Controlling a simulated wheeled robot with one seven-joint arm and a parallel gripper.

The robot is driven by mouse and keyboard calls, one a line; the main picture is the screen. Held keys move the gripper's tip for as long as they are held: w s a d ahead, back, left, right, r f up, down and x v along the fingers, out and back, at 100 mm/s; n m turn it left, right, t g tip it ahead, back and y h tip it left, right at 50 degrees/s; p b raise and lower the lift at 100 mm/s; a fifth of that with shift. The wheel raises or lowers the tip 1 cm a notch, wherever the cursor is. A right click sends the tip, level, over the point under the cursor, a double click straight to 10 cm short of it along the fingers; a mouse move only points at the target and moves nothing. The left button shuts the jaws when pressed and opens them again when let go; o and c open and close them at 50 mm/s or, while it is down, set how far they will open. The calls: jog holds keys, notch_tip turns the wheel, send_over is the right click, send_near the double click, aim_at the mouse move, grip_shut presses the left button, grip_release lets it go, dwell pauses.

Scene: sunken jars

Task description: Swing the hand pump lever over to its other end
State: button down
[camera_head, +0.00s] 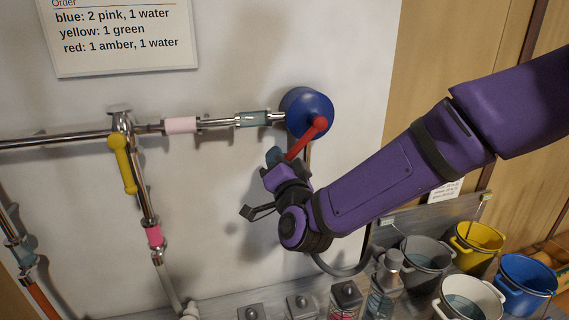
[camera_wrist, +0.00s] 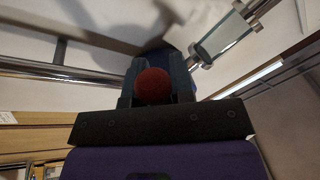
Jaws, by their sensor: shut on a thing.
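The hand pump (camera_head: 306,112) is a round blue body on the white wall panel, at the right end of a horizontal pipe. Its red lever (camera_head: 303,143) slants from the pump's middle down and to the left. My gripper (camera_head: 275,158) is at the lever's lower end, and its fingers partly hide that end. In the wrist view my gripper (camera_wrist: 156,88) is shut on the lever's round red end (camera_wrist: 153,86), which sits between the two dark fingers. The blue pump body is mostly hidden behind the fingers there.
A yellow valve handle (camera_head: 124,165) hangs from the pipe junction at left. Glass sections and a pink one sit along the pipes. A bench below holds several jars (camera_head: 346,296) and buckets (camera_head: 478,240). An order sign (camera_head: 120,35) hangs at upper left.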

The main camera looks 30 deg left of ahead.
jog(key=shift+s+a+r+m, duration=0.1)
jog(key=shift+s+r+m, duration=0.1)
jog(key=shift+m, duration=0.1)
jog(key=c, duration=1)
grip_release()
jog(key=shift+w, duration=0.1)
jog(key=v, duration=1)
jog(key=shift+s+d, duration=0.25)
jog(key=shift+s, duration=0.05)
jog(key=shift+f, duration=0.15)
